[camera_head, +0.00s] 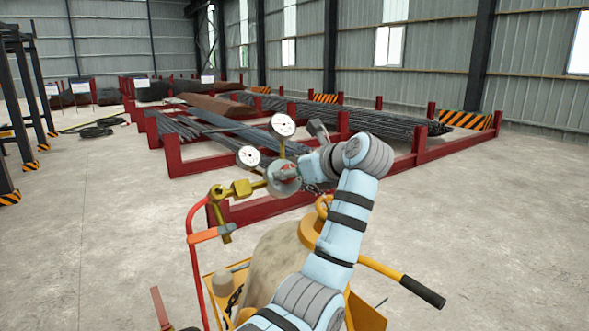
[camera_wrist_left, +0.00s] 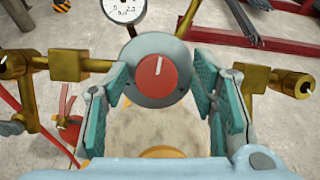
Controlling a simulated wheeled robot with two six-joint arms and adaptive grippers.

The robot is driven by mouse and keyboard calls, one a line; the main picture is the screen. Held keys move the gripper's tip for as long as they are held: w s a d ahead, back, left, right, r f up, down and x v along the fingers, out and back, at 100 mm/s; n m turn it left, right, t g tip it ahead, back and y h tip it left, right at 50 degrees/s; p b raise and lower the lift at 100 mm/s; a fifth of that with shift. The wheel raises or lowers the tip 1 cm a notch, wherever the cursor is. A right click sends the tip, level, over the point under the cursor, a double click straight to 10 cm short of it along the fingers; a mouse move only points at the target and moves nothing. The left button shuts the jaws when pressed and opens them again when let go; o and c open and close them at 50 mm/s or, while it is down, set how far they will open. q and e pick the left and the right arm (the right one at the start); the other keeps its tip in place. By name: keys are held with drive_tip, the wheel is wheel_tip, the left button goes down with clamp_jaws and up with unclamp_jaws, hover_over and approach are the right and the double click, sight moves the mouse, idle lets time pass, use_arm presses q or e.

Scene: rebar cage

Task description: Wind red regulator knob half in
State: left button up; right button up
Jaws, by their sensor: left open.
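The red regulator knob (camera_wrist_left: 157,80) sits on the round grey regulator body (camera_wrist_left: 139,48) in the left wrist view. Its white mark points almost straight up, leaning slightly right. My left gripper (camera_wrist_left: 160,92) is open, with its teal finger pads on either side of the knob and a visible gap on each side. In the head view the red knob (camera_head: 285,172) is partly hidden by my left gripper (camera_head: 297,172), which reaches it from the right. My right gripper is in neither view.
Two pressure gauges (camera_head: 283,125) (camera_head: 248,156) stand above the regulator. Brass fittings (camera_head: 237,189) and a red hose (camera_head: 192,250) are on the left. A yellow cart (camera_head: 367,314) with a black-gripped handle (camera_head: 422,291) holds the cylinder (camera_head: 277,262). Red racks (camera_head: 262,207) with rebar stand behind.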

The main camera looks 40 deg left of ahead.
use_arm(q)
drive_tip(key=shift+s+r, duration=0.1)
drive_tip(key=shift+s, duration=0.15)
drive_tip(key=c, duration=1.1)
drive_tip(key=shift+n+p, duration=0.35)
drive_tip(key=shift+n, duration=0.35)
drive_tip(key=o, duration=1.1)
drive_tip(key=shift+w, duration=0.1)
